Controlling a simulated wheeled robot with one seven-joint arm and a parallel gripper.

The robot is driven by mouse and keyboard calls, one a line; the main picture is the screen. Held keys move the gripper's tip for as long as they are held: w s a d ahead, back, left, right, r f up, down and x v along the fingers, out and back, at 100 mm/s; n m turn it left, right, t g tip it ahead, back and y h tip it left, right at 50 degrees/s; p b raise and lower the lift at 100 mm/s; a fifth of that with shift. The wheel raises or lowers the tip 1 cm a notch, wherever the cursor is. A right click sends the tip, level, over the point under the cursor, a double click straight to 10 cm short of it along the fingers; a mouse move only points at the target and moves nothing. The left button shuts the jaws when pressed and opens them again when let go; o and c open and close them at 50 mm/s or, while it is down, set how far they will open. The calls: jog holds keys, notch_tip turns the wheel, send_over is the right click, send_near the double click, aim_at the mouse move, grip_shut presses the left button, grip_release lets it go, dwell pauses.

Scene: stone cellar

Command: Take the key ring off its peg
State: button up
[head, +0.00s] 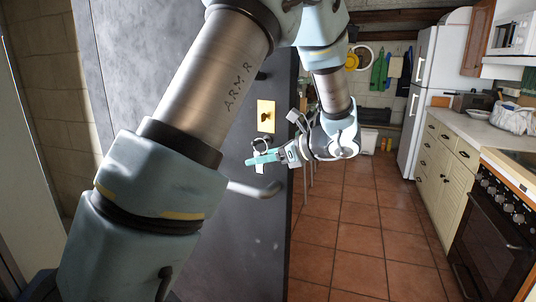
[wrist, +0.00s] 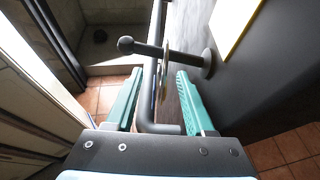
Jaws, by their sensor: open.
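A dark peg with a ball end (wrist: 126,45) sticks out to the left from a round base (wrist: 207,62) on the grey door. In the head view the peg area is just below a yellow plate. The key ring (wrist: 166,62) hangs on the peg's shaft, seen nearly edge-on in the wrist view; it also shows in the head view (head: 262,140). My gripper (wrist: 160,74) is open, with one teal finger on each side of the ring, just below the peg. In the head view my gripper (head: 256,159) is beside the door. The keys are not clear.
A grey lever handle (head: 258,190) sticks out from the door (head: 225,120) close below my gripper; it shows as a bent bar in the wrist view (wrist: 160,129). The yellow plate (head: 266,113) is flat on the door. Tiled floor (head: 355,240) is open to the right, before cream cabinets (head: 448,160).

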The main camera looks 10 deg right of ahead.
jog(key=shift+c, duration=0.3)
grip_shut()
dwell(0.3)
jog(key=c, duration=0.6)
grip_release()
grip_shut()
jog(key=shift+r, duration=0.1)
jog(key=shift+s+a+r+p, duration=0.15)
jog(key=shift+r+p, duration=0.4)
jog(key=shift+p, duration=0.1)
